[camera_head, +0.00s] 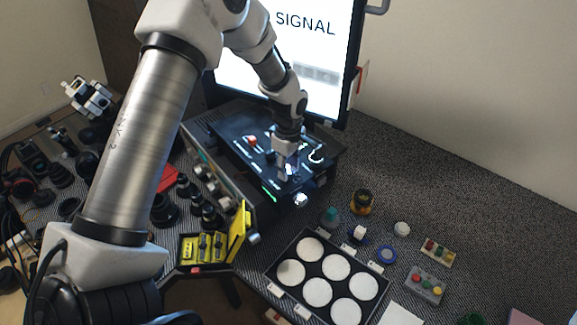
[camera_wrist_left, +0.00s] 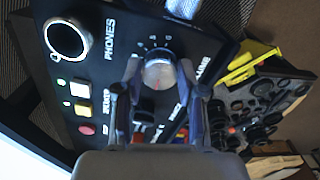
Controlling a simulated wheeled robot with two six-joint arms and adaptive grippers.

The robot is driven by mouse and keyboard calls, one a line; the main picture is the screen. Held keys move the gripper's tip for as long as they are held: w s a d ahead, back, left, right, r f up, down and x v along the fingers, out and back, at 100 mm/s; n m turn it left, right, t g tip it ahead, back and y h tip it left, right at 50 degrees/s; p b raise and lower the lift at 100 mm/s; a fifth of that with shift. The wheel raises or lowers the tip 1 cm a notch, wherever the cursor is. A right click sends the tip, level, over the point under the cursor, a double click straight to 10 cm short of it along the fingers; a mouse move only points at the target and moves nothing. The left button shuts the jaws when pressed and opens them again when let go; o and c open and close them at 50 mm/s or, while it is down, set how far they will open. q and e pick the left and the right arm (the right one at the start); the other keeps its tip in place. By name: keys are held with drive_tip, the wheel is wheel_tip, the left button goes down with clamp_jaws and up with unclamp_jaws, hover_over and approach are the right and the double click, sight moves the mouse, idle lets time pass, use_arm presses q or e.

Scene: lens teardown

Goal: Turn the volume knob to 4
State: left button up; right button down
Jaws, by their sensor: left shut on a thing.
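A black control box (camera_head: 225,128) stands in front of the large screen, with its panel facing up. My left gripper (camera_head: 290,172) reaches down to the box's front right part. In the left wrist view my left gripper (camera_wrist_left: 159,76) has one finger on each side of a round silver volume knob (camera_wrist_left: 158,72) and is shut on it. Small white scale marks fan around the knob's far side. The digits are too small to read, and I cannot tell which mark the knob points to. In the head view the gripper hides the knob.
The lit screen (camera_head: 330,45) reads "SIGNAL". The panel has a ringed PHONES socket (camera_wrist_left: 68,38) and a red button (camera_wrist_left: 87,129). A yellow tool case (camera_head: 238,232) stands left of a black tray (camera_head: 273,272) with white discs.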

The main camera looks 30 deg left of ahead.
use_arm(q)
drive_tip(key=shift+s+f+m, duration=0.1)
drive_tip(key=shift+s+m, duration=0.05)
drive_tip(key=shift+m, duration=0.15)
drive_tip(key=m+p, duration=0.1)
drive_tip(key=m, duration=0.9)
drive_tip(key=shift+m+p, duration=0.3)
drive_tip(key=shift+p, duration=0.05)
drive_tip(key=m, duration=1.2)
drive_tip(key=shift+f, duration=0.1)
drive_tip(key=shift+m, duration=0.3)
